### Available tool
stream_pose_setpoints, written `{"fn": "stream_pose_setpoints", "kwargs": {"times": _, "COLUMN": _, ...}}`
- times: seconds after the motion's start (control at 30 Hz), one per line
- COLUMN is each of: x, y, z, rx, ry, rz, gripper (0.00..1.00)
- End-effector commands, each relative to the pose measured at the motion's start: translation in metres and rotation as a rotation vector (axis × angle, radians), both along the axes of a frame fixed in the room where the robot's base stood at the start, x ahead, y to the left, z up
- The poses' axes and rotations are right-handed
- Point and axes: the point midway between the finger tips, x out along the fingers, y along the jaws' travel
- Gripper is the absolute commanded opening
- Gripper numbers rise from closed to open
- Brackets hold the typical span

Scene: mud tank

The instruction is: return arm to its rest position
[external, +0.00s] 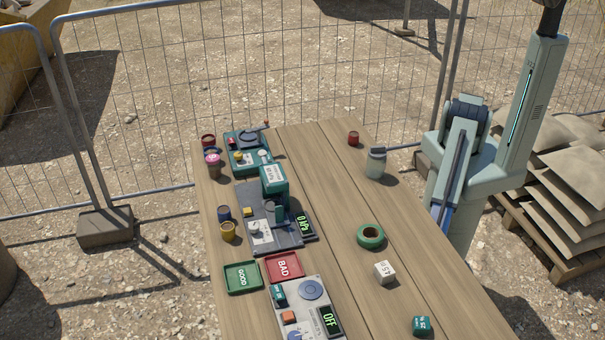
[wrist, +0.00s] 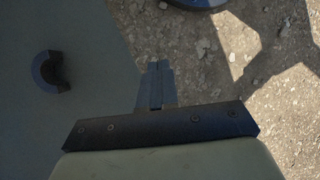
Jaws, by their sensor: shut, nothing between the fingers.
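My arm (external: 530,110) is folded upright beside the right edge of the table, clear of everything on the tabletop. In the wrist view my gripper (wrist: 155,85) is shut, its two dark fingers together with nothing between them. It points down past a grey-green surface of my own body toward stony ground. In the external view the fingers cannot be made out.
The wooden table (external: 335,200) holds a green tray (external: 243,277), a red tray (external: 284,268), green tape (external: 370,236), a white block (external: 385,272) and a jar (external: 376,163). Sandbags (external: 570,190) lie at right. A mesh fence (external: 270,60) stands behind.

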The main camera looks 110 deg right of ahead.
Motion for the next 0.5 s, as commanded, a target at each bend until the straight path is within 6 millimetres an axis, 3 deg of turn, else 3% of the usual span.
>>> {"fn": "stream_pose_setpoints", "kwargs": {"times": 0.03, "x": -0.011, "y": -0.023, "z": 0.0, "rx": -0.009, "ry": 0.046, "rz": -0.062, "gripper": 0.0}}
{"fn": "stream_pose_setpoints", "kwargs": {"times": 0.2, "x": -0.032, "y": -0.075, "z": -0.001, "rx": -0.028, "ry": 0.146, "rz": -0.248, "gripper": 0.0}}
{"fn": "stream_pose_setpoints", "kwargs": {"times": 0.5, "x": -0.04, "y": -0.156, "z": 0.005, "rx": -0.067, "ry": 0.14, "rz": -0.519, "gripper": 0.0}}
